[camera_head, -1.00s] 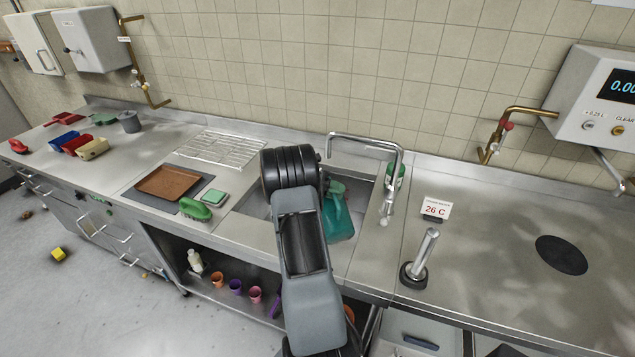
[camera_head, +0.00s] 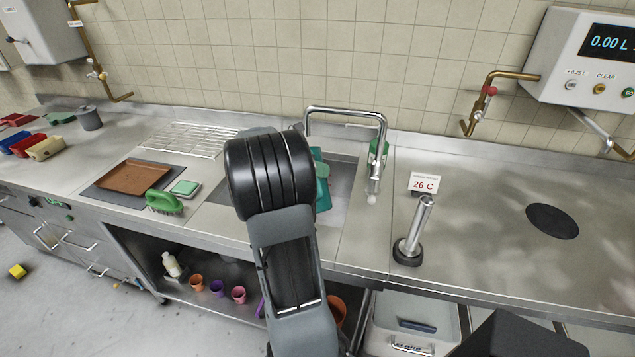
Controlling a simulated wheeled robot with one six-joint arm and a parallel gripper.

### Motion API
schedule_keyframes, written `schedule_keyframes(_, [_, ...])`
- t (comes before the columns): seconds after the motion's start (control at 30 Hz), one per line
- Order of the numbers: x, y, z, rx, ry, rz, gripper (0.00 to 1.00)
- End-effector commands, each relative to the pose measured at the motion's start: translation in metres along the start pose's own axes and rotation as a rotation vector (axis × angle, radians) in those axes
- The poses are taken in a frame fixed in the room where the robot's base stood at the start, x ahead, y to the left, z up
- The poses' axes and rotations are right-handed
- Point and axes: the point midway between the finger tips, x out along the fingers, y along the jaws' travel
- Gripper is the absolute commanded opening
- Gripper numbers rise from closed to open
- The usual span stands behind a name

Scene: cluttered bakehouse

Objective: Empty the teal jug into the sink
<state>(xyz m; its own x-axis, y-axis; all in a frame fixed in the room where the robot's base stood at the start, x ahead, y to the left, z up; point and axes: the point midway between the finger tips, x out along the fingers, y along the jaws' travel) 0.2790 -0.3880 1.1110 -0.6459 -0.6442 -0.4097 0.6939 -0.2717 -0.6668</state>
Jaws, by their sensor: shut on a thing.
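The teal jug (camera_head: 323,186) shows only in part, over the sink (camera_head: 345,185); the black wrist of my arm covers most of it. Whether the jug is upright or tilted, and whether anything is in it, I cannot see. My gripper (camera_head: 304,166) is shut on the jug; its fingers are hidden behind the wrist. The chrome tap (camera_head: 378,150) arches over the sink just right of the jug.
A green brush (camera_head: 163,203) and a sponge (camera_head: 186,187) lie left of the sink, near a brown tray (camera_head: 134,177) and a wire rack (camera_head: 195,140). A metal post (camera_head: 414,228) and temperature sign (camera_head: 424,183) stand right. Cups sit on the shelf below.

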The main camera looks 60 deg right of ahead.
Motion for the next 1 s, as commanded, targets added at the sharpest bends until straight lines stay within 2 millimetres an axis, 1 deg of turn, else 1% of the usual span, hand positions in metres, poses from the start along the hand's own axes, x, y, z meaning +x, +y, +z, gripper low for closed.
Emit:
schedule_keyframes(0.03, [0.003, 0.003, -0.006, 0.027, -0.006, 0.01, 0.0])
schedule_keyframes(0.1, [0.004, 0.0, -0.008, 0.059, -0.013, 0.023, 0.0])
schedule_keyframes(0.2, [0.008, 0.01, -0.013, 0.142, -0.032, 0.06, 0.0])
schedule_keyframes(0.5, [0.017, 0.03, -0.024, 0.364, -0.081, 0.151, 0.0])
schedule_keyframes(0.7, [0.022, 0.041, -0.03, 0.489, -0.11, 0.204, 0.0])
schedule_keyframes(1.0, [0.026, 0.051, -0.034, 0.618, -0.139, 0.258, 0.0])
